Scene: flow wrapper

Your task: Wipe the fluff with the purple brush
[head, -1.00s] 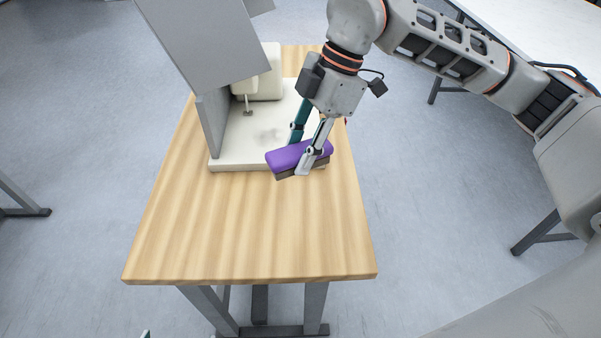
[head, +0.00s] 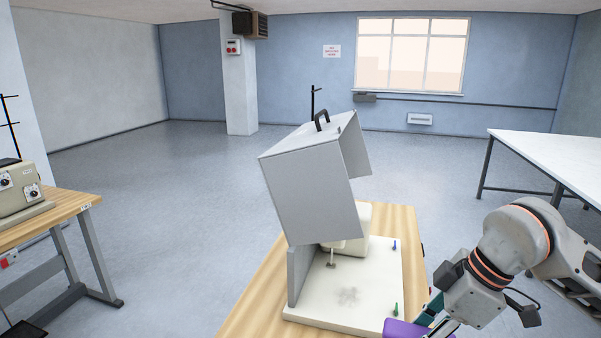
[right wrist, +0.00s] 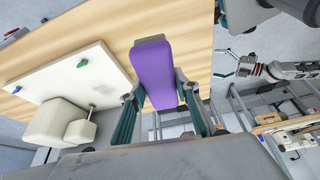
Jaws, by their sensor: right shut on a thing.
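The purple brush (head: 405,329) is at the bottom edge of the head view, beside the front right corner of the white base plate (head: 312,314). My right gripper (right wrist: 155,90) is shut on the brush, with a finger on each side of it in the right wrist view. The fluff (head: 348,296) is a faint grey smudge on the plate, to the left of the brush and apart from it. In the right wrist view, my left gripper (right wrist: 227,64) is open and empty, away from the plate.
A grey hood (head: 315,190) stands tilted up over the plate's back left. A cream machine block (head: 355,228) and a small metal foot (head: 331,262) are under it. A green peg (head: 395,310) and a blue peg (head: 394,245) stand along the plate's right side.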

